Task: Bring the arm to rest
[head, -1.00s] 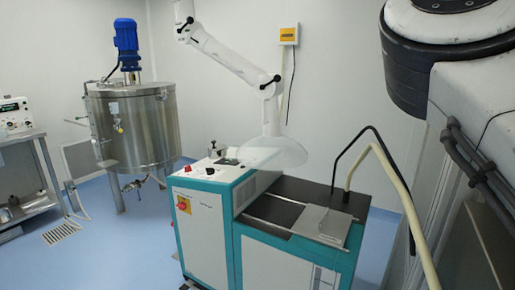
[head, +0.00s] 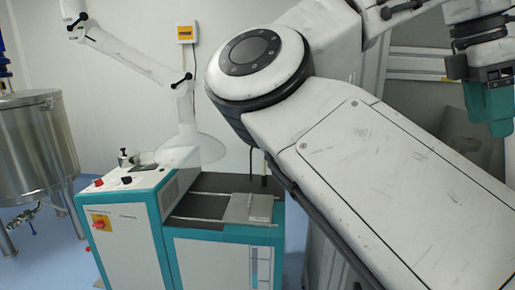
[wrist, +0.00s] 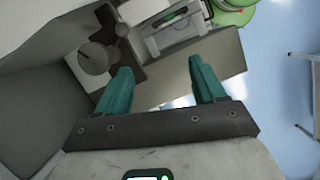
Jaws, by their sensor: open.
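My arm, white and scuffed with black joint rings, fills the right half of the head view. It is raised and folded. My gripper (head: 490,105) hangs at the upper right edge of that view, its teal fingers pointing down and partly cut off by the frame. In the wrist view my gripper (wrist: 158,72) has its two teal fingers spread wide apart. Nothing is held between them. A pale panel lies beyond the fingers in the wrist view, apparently not touched.
A teal and white machine (head: 130,230) stands left of my arm, with a white jointed extraction arm (head: 140,65) behind it. A steel tank (head: 35,150) is at far left. A grey shelf or rack (head: 415,62) stands behind my gripper. Blue floor (wrist: 280,60) shows in the wrist view.

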